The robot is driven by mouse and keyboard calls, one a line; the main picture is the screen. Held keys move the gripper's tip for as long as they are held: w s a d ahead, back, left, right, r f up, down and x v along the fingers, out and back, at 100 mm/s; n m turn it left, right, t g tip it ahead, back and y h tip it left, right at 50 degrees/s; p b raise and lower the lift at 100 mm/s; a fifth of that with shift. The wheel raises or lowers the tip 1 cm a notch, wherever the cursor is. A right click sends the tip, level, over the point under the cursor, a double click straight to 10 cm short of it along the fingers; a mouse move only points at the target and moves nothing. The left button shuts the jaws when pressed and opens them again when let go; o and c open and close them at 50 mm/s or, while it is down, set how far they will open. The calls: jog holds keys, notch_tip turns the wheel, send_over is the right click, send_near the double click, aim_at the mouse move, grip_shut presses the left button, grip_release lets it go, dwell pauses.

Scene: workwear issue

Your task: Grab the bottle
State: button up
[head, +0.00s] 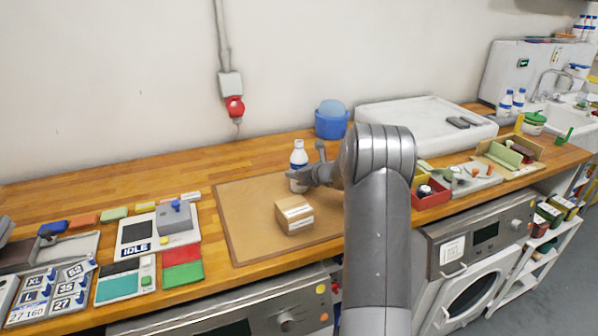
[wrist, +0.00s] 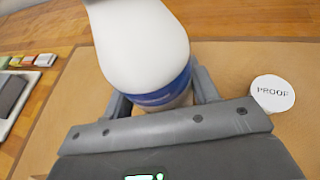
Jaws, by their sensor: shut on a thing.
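The bottle (head: 299,157) is white with a blue label and stands upright on the brown board (head: 236,205) on the wooden counter. My gripper (head: 297,176) reaches it from the right, low on its body, and is shut on it. In the wrist view the white bottle (wrist: 140,45) fills the upper middle, its blue band between the two fingers of my gripper (wrist: 160,102). The lower part of the bottle is partly hidden by the fingers and palm.
A cardboard box (head: 294,214) sits on the board in front of the bottle. A round tag reading PROOF (wrist: 272,93) lies right of my gripper. A blue tub (head: 331,124) stands behind.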

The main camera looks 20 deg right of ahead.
jog(key=shift+r, duration=0.15)
jog(key=shift+r, duration=1.95)
send_near(304, 161)
jog(key=w+d+r, duration=0.2)
jog(key=w+d, duration=0.1)
jog(key=d, duration=0.1)
jog(key=shift+d, duration=0.4)
jog(key=shift+w, duration=0.1)
dwell(0.8)
